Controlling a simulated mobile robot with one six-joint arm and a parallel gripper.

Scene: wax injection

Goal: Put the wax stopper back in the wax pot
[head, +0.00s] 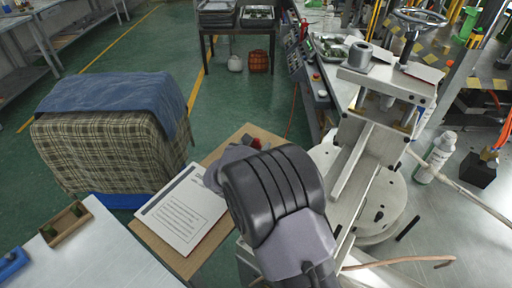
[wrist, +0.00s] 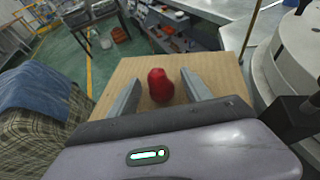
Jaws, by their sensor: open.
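A red, rounded stopper (wrist: 160,85) stands on a small wooden table (wrist: 215,72) in the wrist view. My gripper (wrist: 161,76) is open, with one finger on each side of the stopper and gaps between. I cannot tell whether the fingers are level with it or above it. In the head view my arm hides most of this spot; a small bit of red (head: 237,154) shows beside my wrist. A large pale round vessel (head: 379,207), possibly the wax pot, stands under the press frame at right; its opening cannot be made out.
A white printed sheet (head: 185,209) lies on the wooden table. A chair with plaid cover and blue cloth (head: 110,135) stands left of it. The metal press frame (head: 362,150) rises close on the right. A white bottle (head: 436,156) stands beyond it. Green floor lies open behind.

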